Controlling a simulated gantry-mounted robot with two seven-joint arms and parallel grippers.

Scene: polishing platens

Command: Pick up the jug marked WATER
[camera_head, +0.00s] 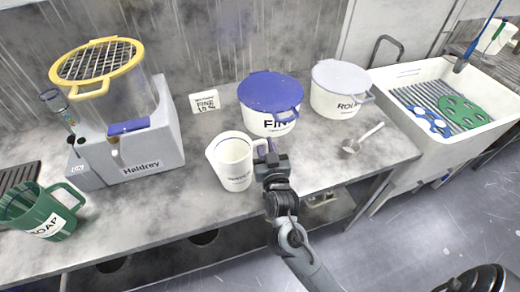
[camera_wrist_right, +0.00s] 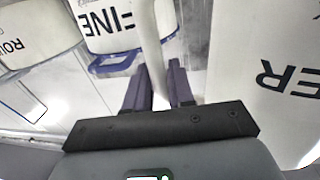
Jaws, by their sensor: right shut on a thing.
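The white jug (camera_head: 230,162) stands upright at the middle of the bench's front, with its handle to the right. Its small lettering is hard to read in the head view. In the right wrist view the jug's wall (camera_wrist_right: 265,50) fills the right side with large letters ending in "ER". My right gripper (camera_head: 269,152) is shut on the jug's pale handle (camera_wrist_right: 152,35), which passes between the two dark fingers in the wrist view. I cannot tell whether the jug's base touches the bench. My left gripper is out of view.
Behind the jug stand a blue-lidded FINE tub (camera_head: 268,122) and a white-lidded tub (camera_head: 335,103). A grey machine (camera_head: 150,150) and a green SOAP jug (camera_head: 50,222) are on the left. A scoop (camera_head: 362,138) lies right. A sink (camera_head: 425,75) adjoins the bench.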

